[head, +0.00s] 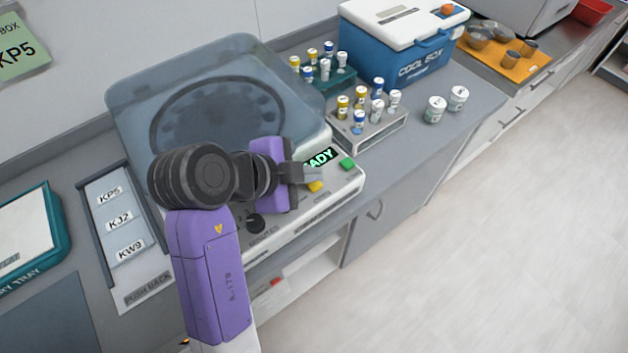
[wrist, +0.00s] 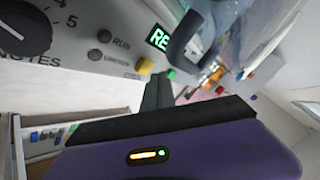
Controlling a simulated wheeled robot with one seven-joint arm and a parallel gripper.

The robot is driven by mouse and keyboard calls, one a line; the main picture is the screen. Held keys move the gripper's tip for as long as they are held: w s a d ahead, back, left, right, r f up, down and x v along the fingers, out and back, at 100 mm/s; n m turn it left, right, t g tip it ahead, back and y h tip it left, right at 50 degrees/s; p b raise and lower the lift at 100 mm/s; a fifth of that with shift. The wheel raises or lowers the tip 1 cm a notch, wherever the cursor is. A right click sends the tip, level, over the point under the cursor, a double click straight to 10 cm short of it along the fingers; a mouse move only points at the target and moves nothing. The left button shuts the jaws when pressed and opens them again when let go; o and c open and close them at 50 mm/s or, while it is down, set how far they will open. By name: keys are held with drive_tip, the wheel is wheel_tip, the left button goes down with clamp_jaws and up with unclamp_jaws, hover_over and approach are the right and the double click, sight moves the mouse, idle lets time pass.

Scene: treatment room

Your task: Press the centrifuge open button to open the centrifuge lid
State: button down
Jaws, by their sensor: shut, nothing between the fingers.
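The centrifuge (head: 120,95) stands on the counter with its see-through lid (head: 285,85) down; a dark rotor shows through it. On its front panel are a lit display (head: 321,158), a yellow button (head: 315,187) and a green button (head: 347,163). I cannot read which one is marked open. My gripper (head: 314,173) is shut and empty, with its tips over the panel, near the yellow button and left of the green one. In the wrist view the yellow button (wrist: 145,66) shows just beyond the fingertips (wrist: 158,80); contact cannot be told.
A knob (head: 256,223) sits on the panel's left part. Right of the centrifuge are a rack of capped vials (head: 385,135), two loose jars and a blue cool box (head: 400,60). A label board (head: 122,215) and a teal-edged tray (head: 55,225) lie to the left.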

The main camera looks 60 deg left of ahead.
sight(310, 187)
drive_tip(key=shift+f, duration=0.1)
idle(0.5)
drive_tip(key=shift+f+b, duration=0.35)
drive_tip(key=shift+f+b, duration=0.45)
drive_tip(key=shift+f, duration=0.1)
idle(0.9)
drive_tip(key=shift+r+p, duration=0.6)
drive_tip(key=shift+r, duration=0.35)
drive_tip(key=shift+r+p, duration=1.7)
drive_tip(key=shift+r, duration=0.85)
